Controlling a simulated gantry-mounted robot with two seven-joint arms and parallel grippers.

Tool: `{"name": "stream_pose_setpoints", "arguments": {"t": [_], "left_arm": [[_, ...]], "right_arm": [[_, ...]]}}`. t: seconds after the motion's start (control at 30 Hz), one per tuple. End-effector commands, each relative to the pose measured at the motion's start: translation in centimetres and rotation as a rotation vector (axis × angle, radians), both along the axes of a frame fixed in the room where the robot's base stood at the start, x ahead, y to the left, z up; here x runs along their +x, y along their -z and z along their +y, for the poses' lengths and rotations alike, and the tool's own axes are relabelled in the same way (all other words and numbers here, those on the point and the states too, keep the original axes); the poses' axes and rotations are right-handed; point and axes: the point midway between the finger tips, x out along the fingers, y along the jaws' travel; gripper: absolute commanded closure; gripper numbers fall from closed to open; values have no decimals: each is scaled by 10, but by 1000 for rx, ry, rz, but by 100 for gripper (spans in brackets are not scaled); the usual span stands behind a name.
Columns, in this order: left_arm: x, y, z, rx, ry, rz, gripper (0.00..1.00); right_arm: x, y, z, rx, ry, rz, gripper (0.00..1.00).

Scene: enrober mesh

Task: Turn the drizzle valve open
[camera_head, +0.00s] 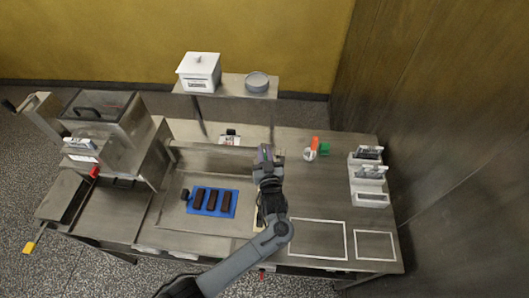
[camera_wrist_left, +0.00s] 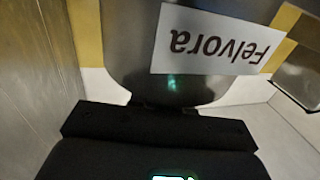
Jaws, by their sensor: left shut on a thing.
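A red lever-like part (camera_head: 94,172) shows on the front of the steel machine (camera_head: 104,118) at the left; it may be the drizzle valve, but it is too small to tell how it is turned. My left gripper (camera_head: 264,153) is over the middle of the bench, well to the right of that red part. It is shut on a grey metal piece (camera_wrist_left: 130,60) with a rounded end and a white label reading "Felvora", upside down in the left wrist view. The fingertips are hidden there. My right gripper is not in view.
A blue mat (camera_head: 230,209) with several dark bars lies left of my arm. An orange-red item (camera_head: 315,142) and white holders (camera_head: 370,200) stand to the right. A raised shelf (camera_head: 230,88) carries a white box (camera_head: 199,72). Two white-outlined areas at the front right are empty.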

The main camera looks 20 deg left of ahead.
Motion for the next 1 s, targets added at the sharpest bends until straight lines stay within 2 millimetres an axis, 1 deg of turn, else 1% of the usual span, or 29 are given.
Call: {"name": "stream_pose_setpoints", "arguments": {"t": [0.17, 0.3, 0.43, 0.6, 0.87, 0.9, 0.97, 1.0], "left_arm": [[0, -1, 1, 1, 17, 0, 100], [0, -3, 1, 3, 104, 2, 100], [1, -2, -1, 3, 198, 1, 100], [2, -1, -4, 2, 262, 1, 100], [2, 0, -5, 0, 266, 0, 100], [2, 0, -5, 0, 266, 0, 79], [2, 0, -5, 0, 266, 0, 70], [2, 0, -5, 0, 266, 0, 64]], "right_arm": [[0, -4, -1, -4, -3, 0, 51], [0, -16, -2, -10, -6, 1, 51], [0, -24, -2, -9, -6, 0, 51], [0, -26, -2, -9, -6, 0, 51], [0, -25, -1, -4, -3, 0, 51], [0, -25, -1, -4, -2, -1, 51], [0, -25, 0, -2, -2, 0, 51], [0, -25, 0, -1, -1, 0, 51]]}}
